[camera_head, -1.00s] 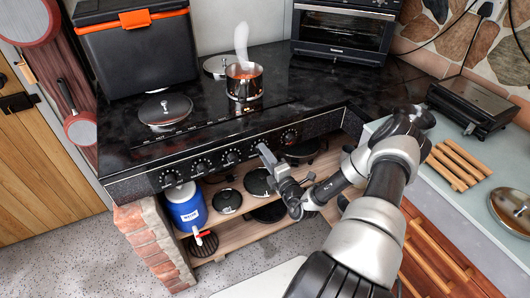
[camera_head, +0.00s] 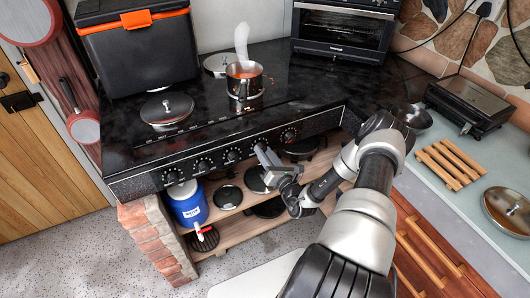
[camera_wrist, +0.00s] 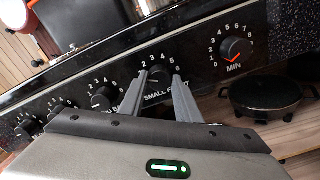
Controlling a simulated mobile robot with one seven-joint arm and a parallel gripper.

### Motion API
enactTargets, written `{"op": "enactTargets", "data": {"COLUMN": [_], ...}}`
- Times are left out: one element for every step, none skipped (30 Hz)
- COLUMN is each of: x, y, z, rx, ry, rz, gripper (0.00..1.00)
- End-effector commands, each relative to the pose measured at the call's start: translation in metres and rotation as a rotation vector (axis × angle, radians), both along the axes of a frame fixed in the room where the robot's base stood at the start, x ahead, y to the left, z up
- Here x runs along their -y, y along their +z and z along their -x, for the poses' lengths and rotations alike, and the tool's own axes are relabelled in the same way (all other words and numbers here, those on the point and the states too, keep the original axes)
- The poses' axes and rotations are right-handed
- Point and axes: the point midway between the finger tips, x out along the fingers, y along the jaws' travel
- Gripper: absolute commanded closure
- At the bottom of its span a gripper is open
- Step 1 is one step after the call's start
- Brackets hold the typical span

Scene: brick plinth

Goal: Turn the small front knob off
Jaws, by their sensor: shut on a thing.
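The small front knob (camera_wrist: 159,74) is a dark round knob on the stove's front control panel (camera_wrist: 200,45), above white lettering that reads SMALL FRONT, partly covered. My gripper (camera_wrist: 159,77) reaches up to it in the wrist view, with one finger on each side, shut on the knob. The knob's pointer is not clear enough to read. In the head view my gripper (camera_head: 261,149) meets the panel right of the row's middle and hides the knob. A pot (camera_head: 244,80) with reddish contents stands on the hob, with pale steam above it.
The MIN knob (camera_wrist: 236,50), with a red pointer, is right of my gripper; more knobs (camera_head: 202,166) line the panel to the left. Pans (camera_head: 228,197) and a blue container (camera_head: 187,204) sit on the shelf below. A counter with a wooden trivet (camera_head: 450,164) is right of my arm.

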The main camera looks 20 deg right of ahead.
Motion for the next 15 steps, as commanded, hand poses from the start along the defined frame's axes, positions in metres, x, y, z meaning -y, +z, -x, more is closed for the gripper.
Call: {"op": "enactTargets", "data": {"x": [0.0002,0.0002,0.0003,0.0004,0.0005,0.0006,0.0007,0.0006,0.0005,0.0005,0.0004,0.0001,0.0001,0.0001,0.0], "y": [0.0012,0.0012,0.0013,0.0014,0.0013,0.0013,0.0011,0.001,0.0009,0.0009,0.0008,0.0008,0.0009,0.0009,0.0009], "z": [-0.0003,-0.0004,-0.0004,-0.0004,-0.0003,-0.0003,-0.0002,-0.0002,-0.0002,-0.0002,-0.0002,-0.0002,-0.0003,-0.0003,-0.0003], "rx": [0.002,0.003,0.006,0.006,0.007,0.008,0.009,0.009,0.01,0.011,0.012,0.013,0.014,0.014,0.016], "ry": [0.0,0.0,-0.001,-0.001,-0.002,-0.002,-0.002,-0.001,-0.001,0.0,0.0,0.0,0.0,0.0,0.001], "rz": [0.045,0.073,0.11,0.138,0.165,0.2,0.225,0.249,0.281,0.304,0.327,0.354,0.373,0.392,0.414], "gripper": [0.92,0.92,0.92,0.92,0.92,0.92,0.92,0.92,0.92,0.92,0.92,0.92,0.92,0.92,0.92]}}
